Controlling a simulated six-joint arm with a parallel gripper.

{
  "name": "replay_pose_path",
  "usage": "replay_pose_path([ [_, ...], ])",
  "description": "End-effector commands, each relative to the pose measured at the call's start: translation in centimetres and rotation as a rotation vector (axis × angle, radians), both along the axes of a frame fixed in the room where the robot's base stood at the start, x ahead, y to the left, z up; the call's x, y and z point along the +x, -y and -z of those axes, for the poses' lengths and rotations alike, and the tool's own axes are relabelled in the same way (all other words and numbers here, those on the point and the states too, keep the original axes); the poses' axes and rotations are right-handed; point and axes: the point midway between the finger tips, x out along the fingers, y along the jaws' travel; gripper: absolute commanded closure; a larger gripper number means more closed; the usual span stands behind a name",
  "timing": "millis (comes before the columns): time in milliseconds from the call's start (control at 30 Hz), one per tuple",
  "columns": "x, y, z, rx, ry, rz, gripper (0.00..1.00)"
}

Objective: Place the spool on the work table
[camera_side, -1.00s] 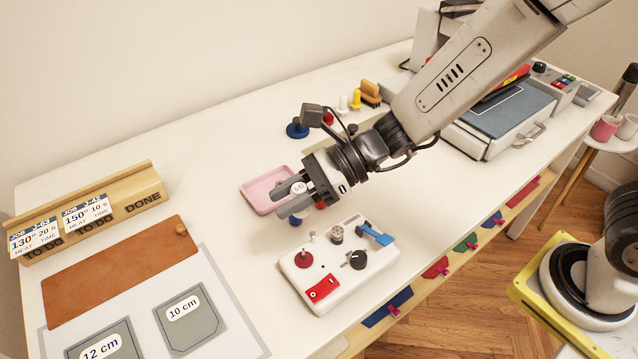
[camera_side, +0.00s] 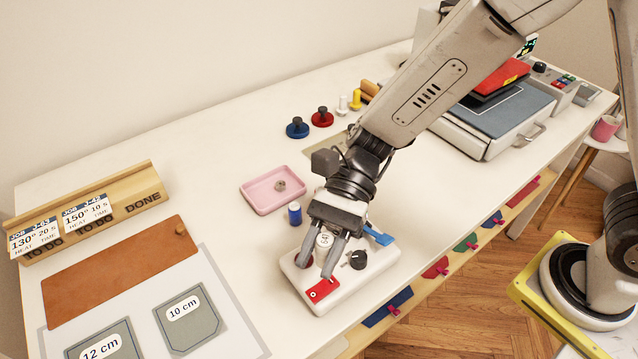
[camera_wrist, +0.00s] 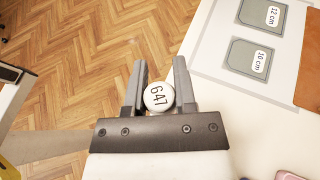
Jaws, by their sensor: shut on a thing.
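The spool's side is hidden now. The white work table (camera_side: 215,190) runs under everything.
The box carries a red switch (camera_side: 322,290), a black knob (camera_side: 357,260) and a blue lever (camera_side: 379,236). A blue spool-like piece (camera_side: 294,213) stands behind it. A pink tray (camera_side: 258,198) holds a small metal part. Bare table lies left of the tray.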

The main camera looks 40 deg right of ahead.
Motion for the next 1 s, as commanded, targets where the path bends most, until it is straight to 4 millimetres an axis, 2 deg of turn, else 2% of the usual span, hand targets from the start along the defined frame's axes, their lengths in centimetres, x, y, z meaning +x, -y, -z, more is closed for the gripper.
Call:
replay_pose_path([
  [200, -2.9, 0.8, 1.4, 0.001, -0.002, -0.291, 1.00],
  [500, -5.8, 3.0, 3.0, 0.000, -0.001, -0.701, 1.00],
  [733, -7.1, 5.2, 4.0, 0.000, -0.001, -1.019, 1.00],
  [1000, -7.5, 7.9, 4.8, 0.002, -0.001, -1.389, 1.00],
])
